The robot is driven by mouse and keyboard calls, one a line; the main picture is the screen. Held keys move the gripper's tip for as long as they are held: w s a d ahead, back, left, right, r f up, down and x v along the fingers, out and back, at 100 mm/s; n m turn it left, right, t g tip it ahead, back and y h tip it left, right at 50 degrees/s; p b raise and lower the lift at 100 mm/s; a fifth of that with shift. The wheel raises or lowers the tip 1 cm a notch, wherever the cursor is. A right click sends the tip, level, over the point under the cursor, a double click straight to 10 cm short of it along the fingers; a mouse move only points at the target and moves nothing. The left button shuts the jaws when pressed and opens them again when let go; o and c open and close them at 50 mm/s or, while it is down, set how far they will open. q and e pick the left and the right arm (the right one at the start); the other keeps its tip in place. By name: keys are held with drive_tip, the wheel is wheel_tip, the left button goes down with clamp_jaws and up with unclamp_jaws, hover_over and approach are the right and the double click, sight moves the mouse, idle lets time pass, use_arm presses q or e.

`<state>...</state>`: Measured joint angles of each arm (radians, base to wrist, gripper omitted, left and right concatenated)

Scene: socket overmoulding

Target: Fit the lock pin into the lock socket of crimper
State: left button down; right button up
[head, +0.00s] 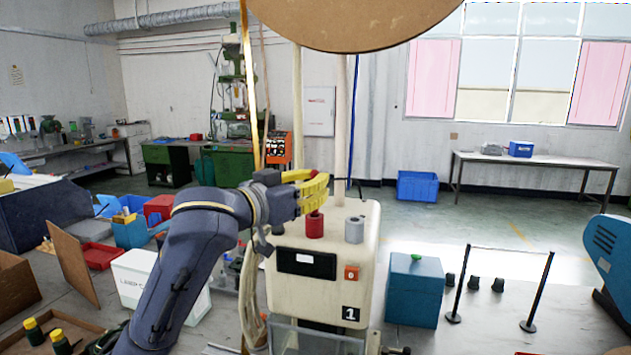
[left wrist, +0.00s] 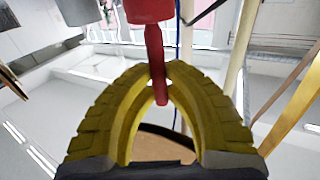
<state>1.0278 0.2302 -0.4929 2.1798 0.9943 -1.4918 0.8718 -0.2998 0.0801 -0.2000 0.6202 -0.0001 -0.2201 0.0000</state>
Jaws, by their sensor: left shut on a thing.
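The crimper (head: 335,285) is a cream box with a "1" label in the middle of the head view. A red lock socket (head: 314,229) and a grey cylinder (head: 354,230) stand on its top. My left gripper (head: 318,186), with yellow fingers, is just above the red socket. In the left wrist view my left gripper (left wrist: 157,78) is shut on the red lock pin (left wrist: 154,48). The pin lines up with the red socket (left wrist: 150,10) and seems to meet it; I cannot tell whether its end is inside. My right gripper is not in view.
A teal box (head: 414,292) stands on the surface right of the crimper. A white box (head: 140,280) and a red tray (head: 98,256) are at the left. A thin black-post stand (head: 495,290) is at the right. A round brown board (head: 350,18) hangs overhead.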

use_arm(q)
drive_tip(key=shift+f, duration=1.95)
drive_tip(key=c, duration=1.4)
unclamp_jaws()
drive_tip(key=v, duration=1.2)
drive_tip(key=shift+f, duration=0.15)
